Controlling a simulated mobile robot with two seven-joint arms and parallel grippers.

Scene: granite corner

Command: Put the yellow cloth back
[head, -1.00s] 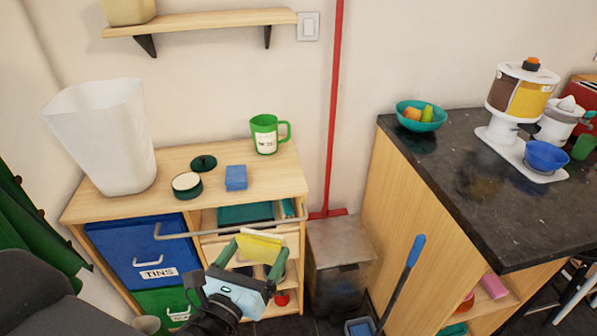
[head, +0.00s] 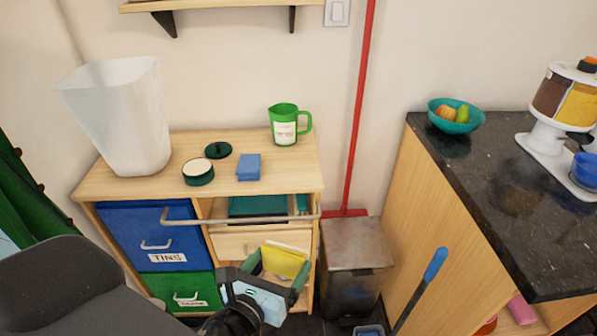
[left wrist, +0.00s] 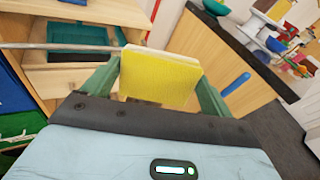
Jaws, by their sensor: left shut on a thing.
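The yellow cloth (head: 284,261) looks like a flat, folded pad with a pale edge. My left gripper (head: 277,270) is shut on it, with a green finger on each side. The cloth is held up in front of the wooden cabinet (head: 120,178), below the metal rail (head: 240,217). In the left wrist view the cloth (left wrist: 160,80) stands upright between the fingers, its top near the rail (left wrist: 60,46). An open-topped drawer or compartment holding a dark teal item (head: 258,207) lies behind the rail. My right gripper is not in view.
A white bin (head: 118,115), green jug (head: 284,124), blue block (head: 248,167) and round tin (head: 198,172) stand on the cabinet top. A pedal bin (head: 355,262) and blue-handled tool (head: 435,265) stand right of the cabinet. A dark counter (head: 490,165) is at the right.

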